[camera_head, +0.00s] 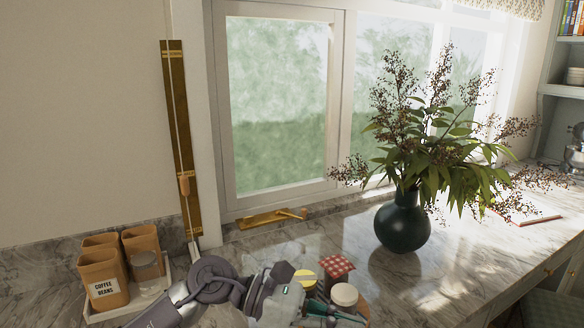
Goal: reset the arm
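My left arm comes in from the bottom left. Its grey wrist and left gripper (280,297) are low in the middle of the view, over the counter and just left of a group of jars. The fingertips are not clear among the jars and dark green pieces beside them, so I cannot tell whether the gripper is open or shut, or whether it touches anything. My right arm and gripper are not in view.
Jars with yellow (304,278), red-checked (337,265) and white lids (344,294) stand close to the gripper. Brown canisters (103,280) on a white tray stand left. A dark green vase (402,222) with branches stands right. Marble counter (400,285) is clear before it.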

